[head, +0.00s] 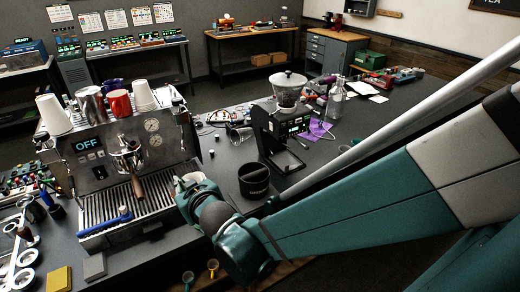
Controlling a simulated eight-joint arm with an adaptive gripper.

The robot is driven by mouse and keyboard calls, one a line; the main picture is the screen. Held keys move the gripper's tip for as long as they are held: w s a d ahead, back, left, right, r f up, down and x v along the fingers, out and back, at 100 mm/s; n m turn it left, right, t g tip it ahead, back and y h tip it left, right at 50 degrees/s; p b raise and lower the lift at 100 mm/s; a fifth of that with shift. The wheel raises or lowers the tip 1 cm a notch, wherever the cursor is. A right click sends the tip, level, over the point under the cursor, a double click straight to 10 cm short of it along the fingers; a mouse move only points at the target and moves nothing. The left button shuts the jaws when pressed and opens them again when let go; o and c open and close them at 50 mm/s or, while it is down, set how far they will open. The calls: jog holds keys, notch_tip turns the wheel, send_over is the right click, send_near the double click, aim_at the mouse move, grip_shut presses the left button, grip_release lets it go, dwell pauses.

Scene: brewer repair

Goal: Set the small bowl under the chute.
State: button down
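A coffee grinder (262,128) with a clear hopper (289,88) stands on the dark counter right of the espresso machine. Its chute cannot be made out clearly; a flat base (285,163) sticks out at its foot. My teal wrist reaches in from the right, and my gripper (188,186) is at its end, beside the drip tray's right edge. My own wrist hides most of the gripper, so its fingers do not show. A pale rounded thing (193,177) shows just past the wrist. I cannot tell if it is the small bowl or whether I hold it.
The espresso machine (122,143) has cups on top, a portafilter and a drip tray (130,203). A black knock box (254,180) stands between my wrist and the grinder.

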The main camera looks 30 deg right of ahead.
jog(key=w+d+r+m+g+h, duration=0.15)
jog(key=d+r, duration=0.25)
jog(key=d, duration=1)
jog(key=w+d+r+m+h, duration=0.2)
jog(key=d+r+m+h, duration=0.15)
jog(key=d, duration=1.05)
jog(key=w+d+r+m+h, duration=0.15)
jog(key=d+r, duration=0.25)
jog(key=d, duration=0.9)
jog(key=s+d+f+p, duration=0.1)
jog(key=s+d+f, duration=0.15)
jog(key=d, duration=0.75)
jog(key=s+d+f+p, duration=0.1)
jog(key=s+d+f, duration=0.15)
jog(key=d, duration=0.85)
jog(key=a+f+n+g+y+b, duration=0.1)
jog(key=a+f+n+y+b, duration=0.1)
jog(key=f+n+y, duration=0.4)
jog(key=a+f+n+g+y+b, duration=0.1)
jog(key=f+n+y+b, duration=0.1)
jog(key=f+n+y, duration=0.5)
jog(key=shift+w+a+f+n+y+b, duration=0.25)
jog(key=shift+w+a+n+y+b, duration=0.1)
jog(key=shift+a+y, duration=0.1)
jog(key=x, duration=1.1)
jog(key=shift+f+b, duration=0.2)
jog(key=shift+b, duration=0.2)
